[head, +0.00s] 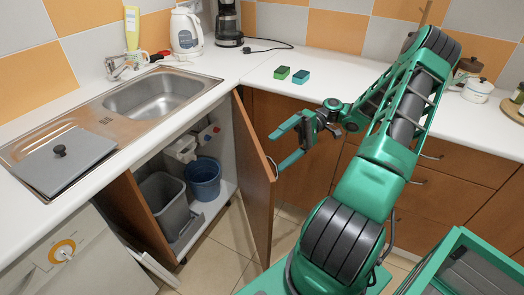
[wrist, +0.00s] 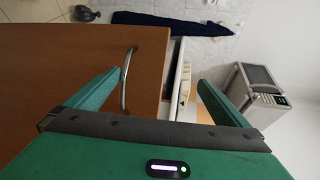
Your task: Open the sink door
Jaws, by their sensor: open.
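The sink door (head: 255,165) is a brown panel standing swung out at the right side of the open sink cabinet. Its metal handle (head: 272,168) is on the face turned toward my arm. In the wrist view the door (wrist: 75,70) fills the left half, with the curved handle (wrist: 125,85) close to the left fingertip. My gripper (head: 279,150) is open beside the door, its green fingers apart. In the wrist view nothing is held between the fingers (wrist: 159,79). I cannot tell whether the left finger touches the handle.
Inside the cabinet are a grey bin (head: 163,205) and a blue bucket (head: 203,180). Another brown panel (head: 125,213) stands at the cabinet's left. The counter above holds the steel sink (head: 150,95) and two sponges (head: 291,75). Brown drawers (head: 440,195) stand behind my arm. Tiled floor (head: 232,232) shows before the cabinet.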

